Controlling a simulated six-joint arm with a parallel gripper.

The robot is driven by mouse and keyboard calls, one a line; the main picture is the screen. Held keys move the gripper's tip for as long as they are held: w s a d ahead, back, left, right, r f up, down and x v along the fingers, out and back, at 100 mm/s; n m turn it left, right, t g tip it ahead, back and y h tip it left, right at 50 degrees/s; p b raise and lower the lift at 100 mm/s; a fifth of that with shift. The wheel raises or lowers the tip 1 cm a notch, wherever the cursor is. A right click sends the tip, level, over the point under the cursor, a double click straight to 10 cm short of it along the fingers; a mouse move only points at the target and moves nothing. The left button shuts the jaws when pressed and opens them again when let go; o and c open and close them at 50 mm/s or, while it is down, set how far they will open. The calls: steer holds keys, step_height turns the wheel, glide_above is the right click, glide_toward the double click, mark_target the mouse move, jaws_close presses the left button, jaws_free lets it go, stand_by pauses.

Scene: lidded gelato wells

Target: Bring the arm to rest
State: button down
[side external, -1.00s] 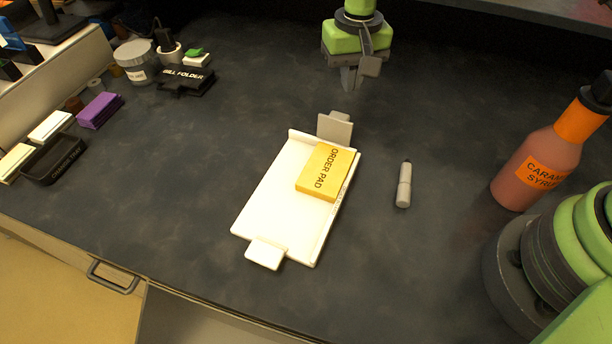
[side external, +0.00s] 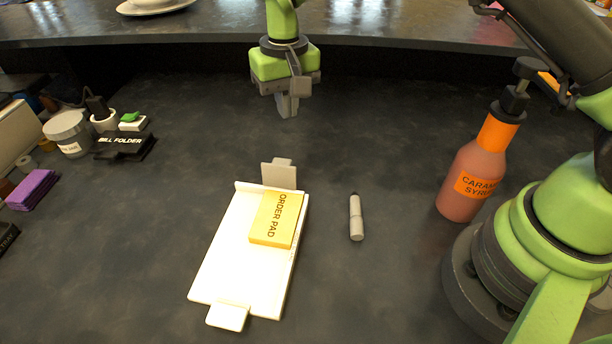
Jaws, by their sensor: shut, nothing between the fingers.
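My gripper (side external: 288,106) hangs above the dark counter at the upper middle of the side external view, pointing down. Its fingers are together and hold nothing. It is apart from everything, behind the white tray (side external: 215,275). The yellow order pad (side external: 275,220) lies on the tray toward its far right part. A grey-white marker-like stick (side external: 356,217) lies on the counter to the right of the tray.
A caramel syrup bottle (side external: 473,175) with a pump stands at the right near my base. A black bill folder (side external: 124,146), a jar (side external: 69,134) and a purple block (side external: 33,190) are at the left. The counter around the tray is mostly clear.

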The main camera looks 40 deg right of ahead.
steer(key=s+d+r+t+y, duration=0.1)
steer(key=s+d+r+t, duration=0.1)
steer(key=s+r, duration=0.45)
steer(key=s+d+r+t, duration=0.1)
steer(key=s+d+r, duration=0.15)
steer(key=r, duration=0.75)
steer(key=s+d+r+m+t+y, duration=0.1)
steer(key=s+t, duration=0.3)
steer(key=s, duration=1.2)
steer(key=shift+s+r, duration=0.3)
steer(key=shift+r, duration=0.25)
